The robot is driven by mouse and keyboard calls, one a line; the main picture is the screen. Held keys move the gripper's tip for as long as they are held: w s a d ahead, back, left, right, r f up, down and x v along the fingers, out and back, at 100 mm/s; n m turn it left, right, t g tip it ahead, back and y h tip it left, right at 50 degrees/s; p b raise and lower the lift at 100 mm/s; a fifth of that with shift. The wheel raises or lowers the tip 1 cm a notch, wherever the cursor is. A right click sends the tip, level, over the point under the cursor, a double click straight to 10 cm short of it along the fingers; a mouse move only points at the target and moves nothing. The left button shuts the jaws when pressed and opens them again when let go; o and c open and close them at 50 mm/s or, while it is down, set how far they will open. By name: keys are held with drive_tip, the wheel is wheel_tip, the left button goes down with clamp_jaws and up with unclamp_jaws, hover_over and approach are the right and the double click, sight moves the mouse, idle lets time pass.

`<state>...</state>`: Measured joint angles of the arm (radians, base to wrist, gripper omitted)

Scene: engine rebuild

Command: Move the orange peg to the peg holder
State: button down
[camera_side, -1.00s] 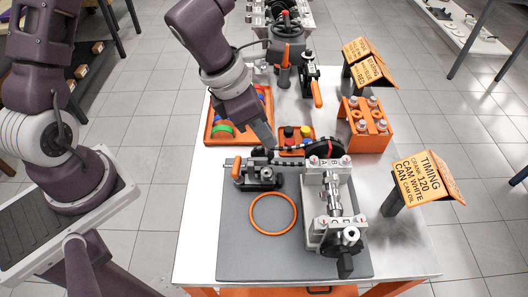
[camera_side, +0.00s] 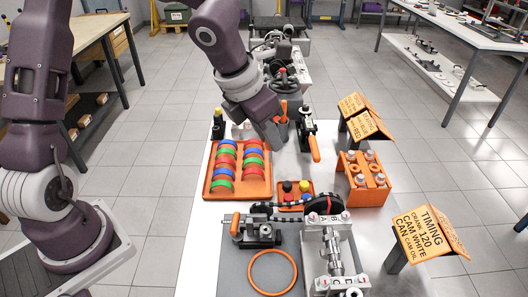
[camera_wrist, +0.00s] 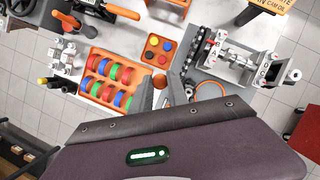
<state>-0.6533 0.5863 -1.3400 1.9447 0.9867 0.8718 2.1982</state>
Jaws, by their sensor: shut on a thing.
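My gripper (camera_side: 277,146) is in the air above the table, behind the small orange block in the side view. Its fingertips also show in the wrist view (camera_wrist: 160,96). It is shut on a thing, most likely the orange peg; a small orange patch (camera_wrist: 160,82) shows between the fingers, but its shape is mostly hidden. The small orange block with round coloured tops (camera_side: 310,200), which looks like the peg holder, sits on the table in front of and below my gripper. It also shows in the wrist view (camera_wrist: 143,60).
An orange tray of red, green and blue rings (camera_side: 209,188) lies left of the block. The crankshaft fixture (camera_side: 334,250) and a clamp with orange handle (camera_side: 258,233) stand in front. An orange rack (camera_side: 368,193) and sign boards (camera_side: 428,237) stand right. A toggle clamp (camera_side: 308,130) stands behind.

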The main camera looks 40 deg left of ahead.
drive_tip(key=w+a+f+n+y, duration=0.2)
drive_tip(key=w+a+n, duration=0.2)
drive_tip(key=w+a, duration=0.25)
drive_tip(key=n+g+y, duration=0.2)
drive_tip(key=n+y, duration=0.1)
drive_tip(key=n, duration=0.7)
hover_over(215, 126)
drive_tip(key=d, duration=0.1)
wheel_tip(215, 126, down, 6)
drive_tip(key=shift+s+d+f, duration=0.1)
drive_tip(key=shift+s+f, duration=0.1)
drive_tip(key=shift+f, duration=1.25)
drive_tip(key=shift+s+d+f, duration=0.1)
drive_tip(key=shift+s+f, duration=0.05)
drive_tip(key=shift+f, duration=1.3)
drive_tip(key=shift+f, duration=2.1)
drive_tip(key=c, duration=1.5)
unclamp_jaws()
drive_tip(key=shift+r, duration=0.35)
drive_tip(key=shift+r, duration=1.1)
